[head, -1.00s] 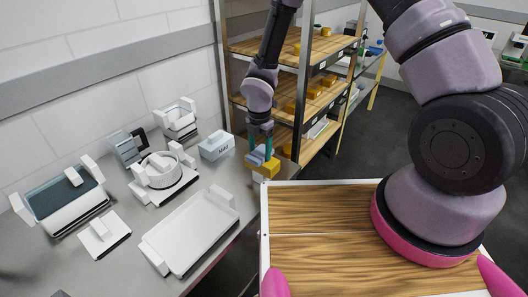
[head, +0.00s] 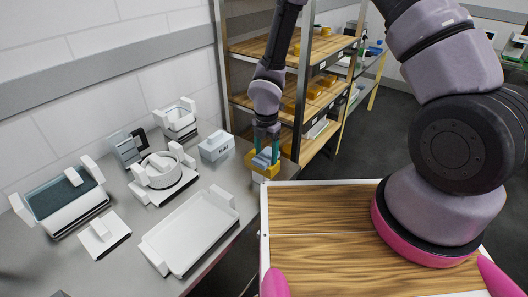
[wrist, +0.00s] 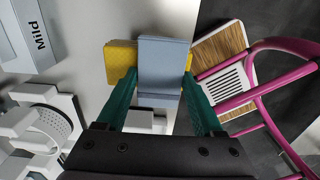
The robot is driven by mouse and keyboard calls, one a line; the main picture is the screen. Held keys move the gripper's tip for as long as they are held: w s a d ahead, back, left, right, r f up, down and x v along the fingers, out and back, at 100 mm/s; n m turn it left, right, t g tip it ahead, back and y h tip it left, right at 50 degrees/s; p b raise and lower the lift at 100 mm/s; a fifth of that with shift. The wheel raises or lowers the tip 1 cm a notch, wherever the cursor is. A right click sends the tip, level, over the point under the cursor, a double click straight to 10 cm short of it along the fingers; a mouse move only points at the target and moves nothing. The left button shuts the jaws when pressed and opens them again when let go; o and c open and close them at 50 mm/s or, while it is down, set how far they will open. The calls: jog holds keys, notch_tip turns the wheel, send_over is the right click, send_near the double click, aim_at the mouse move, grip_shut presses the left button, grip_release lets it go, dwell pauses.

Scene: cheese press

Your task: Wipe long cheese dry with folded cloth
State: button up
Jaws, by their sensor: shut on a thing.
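My gripper (head: 266,143) points down at the far right end of the counter, its green fingers shut on the blue-grey folded cloth (head: 264,158). In the wrist view the cloth (wrist: 163,68) stands between the fingertips (wrist: 160,90). The yellow long cheese (head: 256,168) is at the cloth, showing on both sides of it. In the wrist view the cheese (wrist: 119,60) shows mostly left of the cloth, with a strip at right; the cloth hides its middle. I cannot tell whether cloth and cheese touch.
The counter holds a box marked Mild (wrist: 28,40), a white tray (head: 192,230), a round white press-like item (head: 160,170) and a dark-topped bin (head: 65,195). A shelf rack (head: 300,90) stands close behind my gripper. The counter's right edge is near.

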jog(key=shift+w+a+f, duration=0.1)
jog(key=shift+w+a, duration=0.45)
jog(key=shift+a, duration=0.15)
jog(key=shift+w+a, duration=0.5)
jog(key=shift+a, duration=0.2)
jog(key=shift+r, duration=2.5)
